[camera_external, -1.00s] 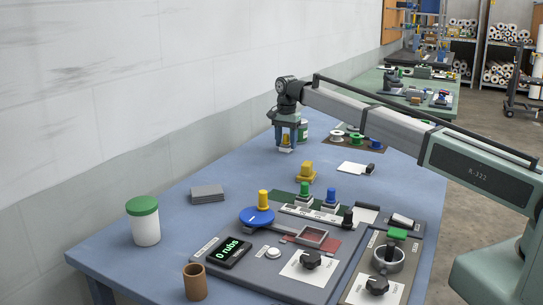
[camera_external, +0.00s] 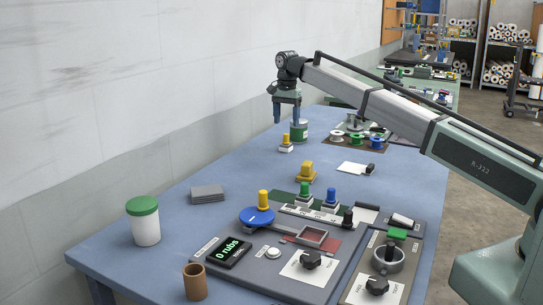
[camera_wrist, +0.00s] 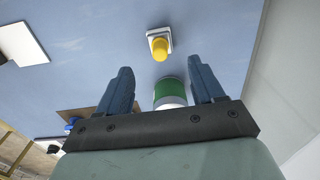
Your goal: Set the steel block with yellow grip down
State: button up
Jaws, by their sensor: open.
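The steel block with yellow grip (camera_external: 286,144) stands upright on the blue table toward its far left side. In the wrist view its yellow knob (camera_wrist: 159,47) and pale square base show beyond my fingertips. My gripper (camera_external: 286,111) is open and empty, raised above the block and clear of it. In the wrist view my two blue fingers (camera_wrist: 161,82) are spread apart with nothing held between them.
A green and white can (camera_external: 300,131) stands close behind the block. Colored spools (camera_external: 356,138) lie on a brown mat to the right. A yellow block (camera_external: 306,173) and a white card (camera_external: 355,168) sit nearer. Bare table lies left of the block.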

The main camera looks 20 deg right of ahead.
jog(key=shift+r, duration=1.9)
